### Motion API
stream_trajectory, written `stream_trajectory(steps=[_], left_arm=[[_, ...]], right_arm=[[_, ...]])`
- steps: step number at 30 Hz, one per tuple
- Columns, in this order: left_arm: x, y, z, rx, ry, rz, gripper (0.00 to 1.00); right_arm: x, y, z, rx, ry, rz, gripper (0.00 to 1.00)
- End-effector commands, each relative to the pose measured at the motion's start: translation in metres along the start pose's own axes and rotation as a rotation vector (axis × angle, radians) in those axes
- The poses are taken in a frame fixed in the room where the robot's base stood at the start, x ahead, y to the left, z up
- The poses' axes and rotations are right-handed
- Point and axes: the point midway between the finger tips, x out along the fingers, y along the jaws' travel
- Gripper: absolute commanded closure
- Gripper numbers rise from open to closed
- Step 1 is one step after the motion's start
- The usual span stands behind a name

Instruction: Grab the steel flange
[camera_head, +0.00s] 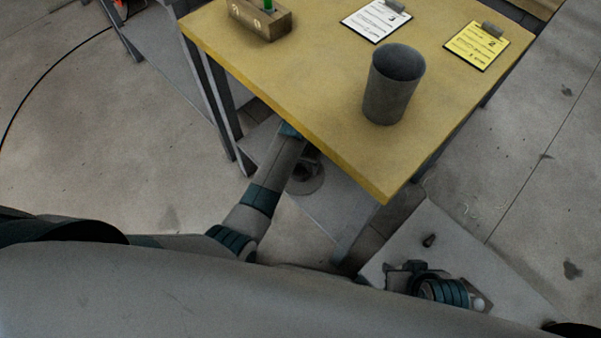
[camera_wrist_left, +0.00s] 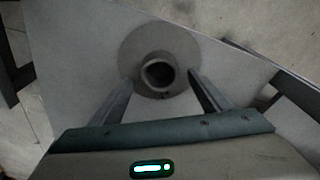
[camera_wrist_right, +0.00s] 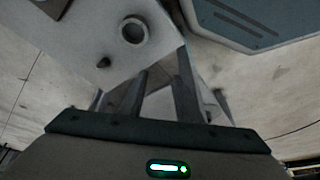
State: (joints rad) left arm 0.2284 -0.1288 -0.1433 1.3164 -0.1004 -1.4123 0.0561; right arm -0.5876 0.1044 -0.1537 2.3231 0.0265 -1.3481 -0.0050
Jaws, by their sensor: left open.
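The steel flange (camera_head: 309,184) is a grey disc with a raised hollow hub, on a pale lower surface below the table edge; the tabletop and my left arm partly cover it. In the left wrist view the flange (camera_wrist_left: 178,45) lies flat, hub towards the camera. My left gripper (camera_wrist_left: 162,77) is open, with its fingertips to either side of the hub in the picture; I see no grip on it. In the head view the tabletop hides this gripper. My right gripper (camera_head: 405,270) is low at the right; its fingers (camera_wrist_right: 161,64) are apart with nothing between them.
The yellow tabletop (camera_head: 300,70) overhangs the flange. A pale panel (camera_head: 440,215) at lower right carries a small dark piece (camera_head: 428,240). A ring (camera_wrist_right: 133,31) shows in the right wrist view.

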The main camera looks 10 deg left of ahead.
Motion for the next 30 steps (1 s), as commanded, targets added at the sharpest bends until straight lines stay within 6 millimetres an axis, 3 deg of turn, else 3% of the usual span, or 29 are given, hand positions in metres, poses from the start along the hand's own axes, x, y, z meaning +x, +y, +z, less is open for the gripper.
stream_trajectory(steps=[6, 22, 30], left_arm=[[0.026, 0.000, 0.000, 0.000, 0.000, 0.001, 0.29], [0.028, 0.000, 0.000, 0.000, 0.000, 0.001, 0.29], [0.028, 0.000, 0.000, 0.000, 0.000, 0.001, 0.91]], right_arm=[[0.004, -0.011, -0.005, -0.005, 0.060, -0.027, 0.69], [0.003, -0.013, -0.007, -0.004, 0.069, -0.031, 0.69], [0.003, -0.012, -0.007, -0.004, 0.068, -0.030, 0.69]])
